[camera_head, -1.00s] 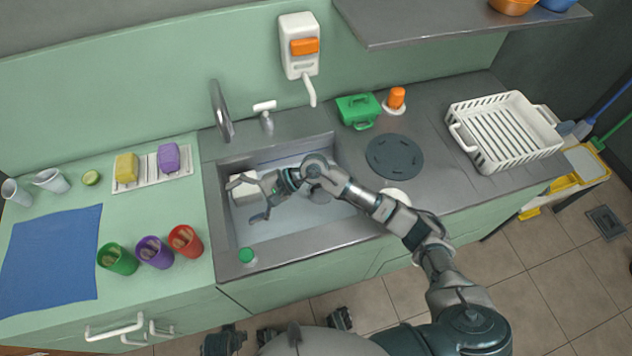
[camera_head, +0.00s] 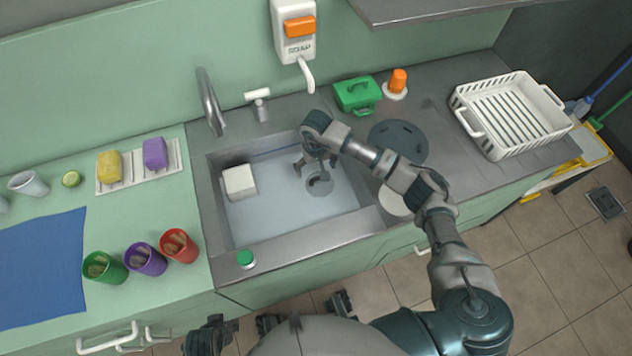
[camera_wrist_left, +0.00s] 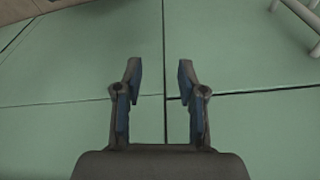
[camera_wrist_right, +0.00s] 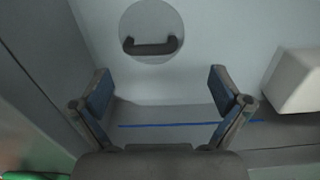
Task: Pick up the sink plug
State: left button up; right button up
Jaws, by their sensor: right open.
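The sink plug (camera_head: 319,183) is a round grey disc with a dark bar handle. It lies on the floor of the sink (camera_head: 290,235), toward the right side. In the right wrist view the plug (camera_wrist_right: 151,32) shows whole, with its handle crosswise, beyond my fingertips. My right gripper (camera_head: 316,164) is inside the sink near the plug, pointing down. Its fingers (camera_wrist_right: 160,75) are spread and empty, apart from the handle. My left gripper (camera_wrist_left: 158,66) is open and empty in front of the green cabinet front.
A white block (camera_head: 239,182) sits in the sink's left part. The faucet (camera_head: 211,102) rises behind it. Red, purple and green cups (camera_head: 146,259) stand left. A white dish rack (camera_head: 512,115) is on the right counter.

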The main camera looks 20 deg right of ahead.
aim_at(318, 178)
jog(key=d+f, duration=0.2)
jog(key=shift+s+f, duration=0.15)
jog(key=shift+f, duration=0.25)
notch_tip(318, 178, down, 4)
jog(key=shift+s+a+r+b, duration=0.1)
jog(key=shift+r+b, duration=0.1)
jog(key=shift+b, duration=0.15)
jog(key=shift+a+f, duration=0.2)
jog(key=shift+a, duration=0.1)
jog(key=shift+a+r, duration=0.1)
jog(key=shift+a, duration=0.2)
jog(key=shift+d, duration=0.45)
jog(key=c, duration=1)
pick_arm(q)
jog(key=w, duration=0.1)
jog(key=w+d+t, duration=0.1)
jog(key=w+d, duration=0.1)
jog(key=shift+d+r+t, duration=0.25)
jog(key=shift+t, duration=0.05)
pick_arm(e)
jog(key=shift+d, duration=0.2)
jog(key=shift+c, duration=0.9)
